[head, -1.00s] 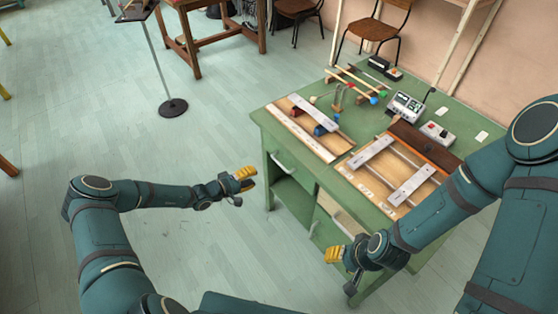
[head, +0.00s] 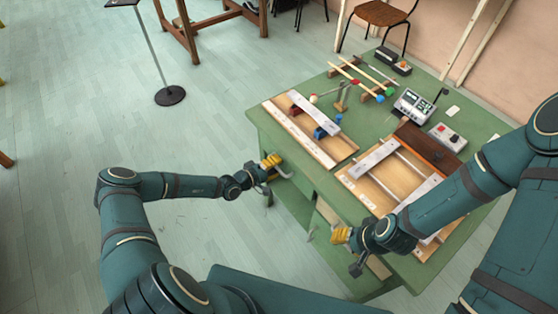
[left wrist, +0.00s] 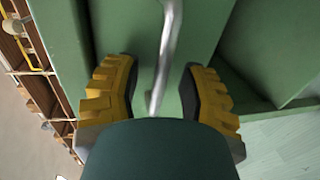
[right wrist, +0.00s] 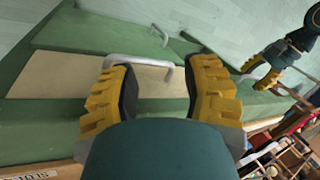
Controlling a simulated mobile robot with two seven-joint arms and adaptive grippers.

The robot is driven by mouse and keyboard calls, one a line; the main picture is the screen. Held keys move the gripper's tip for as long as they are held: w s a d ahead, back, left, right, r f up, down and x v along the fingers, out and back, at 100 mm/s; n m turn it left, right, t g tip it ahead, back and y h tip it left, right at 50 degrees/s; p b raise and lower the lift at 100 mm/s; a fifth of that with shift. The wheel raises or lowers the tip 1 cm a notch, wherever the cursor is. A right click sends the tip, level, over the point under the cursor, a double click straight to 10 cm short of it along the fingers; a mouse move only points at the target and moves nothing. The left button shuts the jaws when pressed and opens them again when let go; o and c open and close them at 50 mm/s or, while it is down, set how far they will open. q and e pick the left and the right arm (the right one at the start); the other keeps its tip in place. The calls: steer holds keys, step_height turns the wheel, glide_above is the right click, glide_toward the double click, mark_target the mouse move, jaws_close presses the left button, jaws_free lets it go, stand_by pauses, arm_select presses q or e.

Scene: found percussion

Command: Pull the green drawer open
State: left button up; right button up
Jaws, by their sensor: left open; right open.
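The green drawer front is on the near left side of the green bench. It fills much of the left wrist view (left wrist: 110,25), with its metal bar handle (left wrist: 168,50) standing out from it. My left gripper (head: 272,167) is at this handle in the head view. In the left wrist view its yellow fingers (left wrist: 158,80) are open, one on each side of the handle, with a gap to the bar. My right gripper (head: 340,236) is open at the bench's front, lower right. In the right wrist view its fingers (right wrist: 160,75) frame a pale panel (right wrist: 60,80) with a metal handle (right wrist: 140,60).
The bench top (head: 375,135) carries wooden frames with metal bars, mallets (head: 350,80), a small meter box (head: 413,105) and a red-buttoned box (head: 447,136). A stand (head: 170,95) is on the floor at left.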

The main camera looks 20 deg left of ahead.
arm_select(q)
jaws_close()
steer(key=shift+s, duration=0.1)
arm_select(e)
steer(key=shift+r, duration=0.1)
